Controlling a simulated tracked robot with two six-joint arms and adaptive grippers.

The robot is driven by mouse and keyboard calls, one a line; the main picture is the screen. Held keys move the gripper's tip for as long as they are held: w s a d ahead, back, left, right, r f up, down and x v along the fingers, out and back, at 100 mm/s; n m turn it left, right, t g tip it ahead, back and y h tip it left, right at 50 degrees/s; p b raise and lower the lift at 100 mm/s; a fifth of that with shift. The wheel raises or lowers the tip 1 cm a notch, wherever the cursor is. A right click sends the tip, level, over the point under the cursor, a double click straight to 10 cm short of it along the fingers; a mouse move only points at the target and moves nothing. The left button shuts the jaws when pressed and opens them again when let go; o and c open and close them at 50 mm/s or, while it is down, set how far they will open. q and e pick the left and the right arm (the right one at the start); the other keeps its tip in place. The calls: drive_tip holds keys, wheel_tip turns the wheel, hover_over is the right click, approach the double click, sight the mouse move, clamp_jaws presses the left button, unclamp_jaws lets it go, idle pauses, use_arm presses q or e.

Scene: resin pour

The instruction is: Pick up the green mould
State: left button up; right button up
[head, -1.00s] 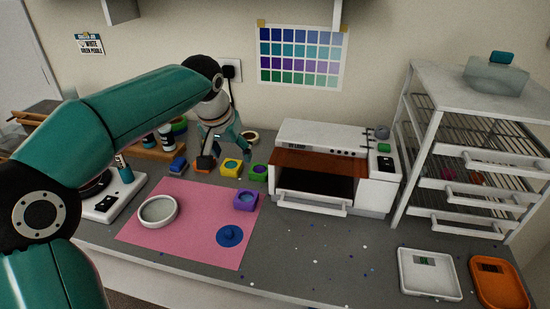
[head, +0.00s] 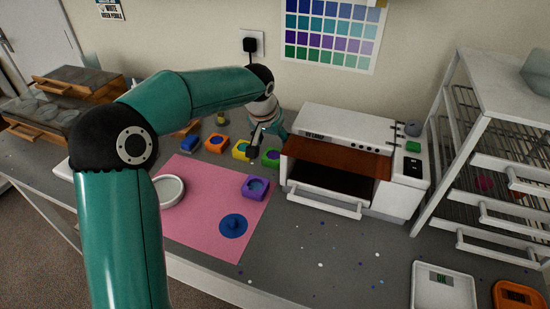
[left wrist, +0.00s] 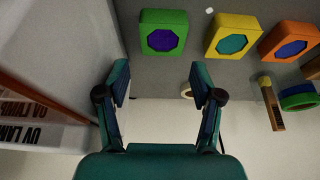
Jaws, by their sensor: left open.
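The green mould (head: 271,158) is a small square block with a dark blue-violet centre, at the right end of a row of moulds near the oven. My left gripper (head: 260,143) is above and beside it in the head view, between it and the yellow mould. In the left wrist view the green mould (left wrist: 164,33) lies beyond the fingertips of the open, empty left gripper (left wrist: 159,80), roughly in line with the gap between them. The fingers appear apart from it. My right gripper is not in view.
The yellow mould (head: 241,149) stands close to its left, then the orange mould (head: 216,143) and blue mould (head: 189,145). A purple mould (head: 255,188) sits on the pink mat (head: 205,225). The white oven (head: 325,205) stands close on the right.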

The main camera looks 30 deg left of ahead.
sight(274, 155)
use_arm(q)
drive_tip(key=x, duration=0.4)
drive_tip(key=s+p+x, duration=0.1)
drive_tip(key=shift+w+a+f, duration=0.1)
drive_tip(key=shift+w+f, duration=0.05)
drive_tip(key=shift+f, duration=0.45)
drive_tip(key=shift+w+f, duration=0.15)
drive_tip(key=shift+f, duration=0.15)
drive_tip(key=shift+c, duration=0.4)
drive_tip(key=c, duration=0.7)
drive_tip(key=shift+r, duration=0.1)
wheel_tip(274, 155, up, 20)
drive_tip(key=p, duration=0.1)
